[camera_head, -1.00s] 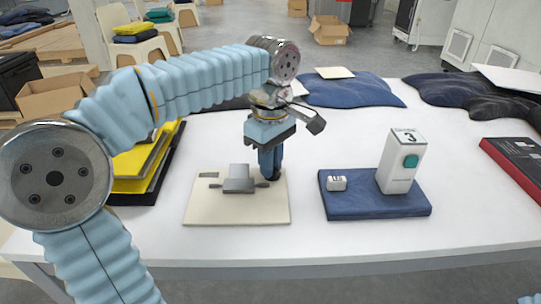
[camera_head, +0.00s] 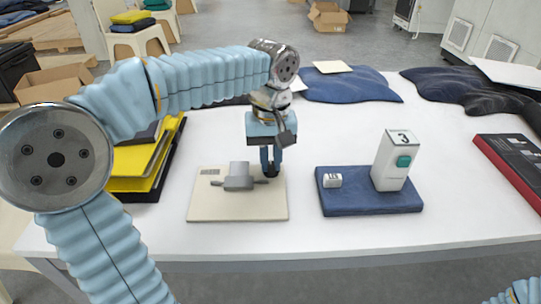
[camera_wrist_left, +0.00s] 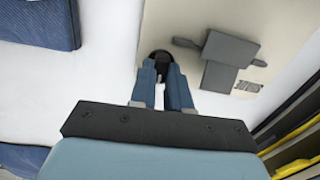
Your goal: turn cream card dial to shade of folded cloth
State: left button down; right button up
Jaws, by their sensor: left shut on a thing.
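The cream card (camera_head: 215,211) lies flat on the white table, left of centre. It carries a grey block with side arms (camera_head: 238,178) and, at its far right corner, a black round dial, which shows in the wrist view (camera_wrist_left: 160,56). My left gripper (camera_head: 271,170) points down and is shut on the dial; its fingers (camera_wrist_left: 161,76) hide part of it. The folded cloth (camera_head: 350,205) is dark blue and lies to the right of the card. My right gripper is out of view.
Yellow folders (camera_head: 135,165) lie to the left. Crumpled dark blue cloth (camera_head: 350,88) lies behind, and a black-and-red box (camera_head: 512,160) at right.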

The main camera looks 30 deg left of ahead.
aim_at(271, 164)
pick_arm(q)
jog(key=shift+m, duration=0.3)
jog(key=c, duration=1.4)
grip_release()
jog(key=shift+o, duration=0.2)
notch_tip(271, 164, up, 14)
jog(key=shift+p, duration=0.35)
jog(key=shift+f, duration=0.1)
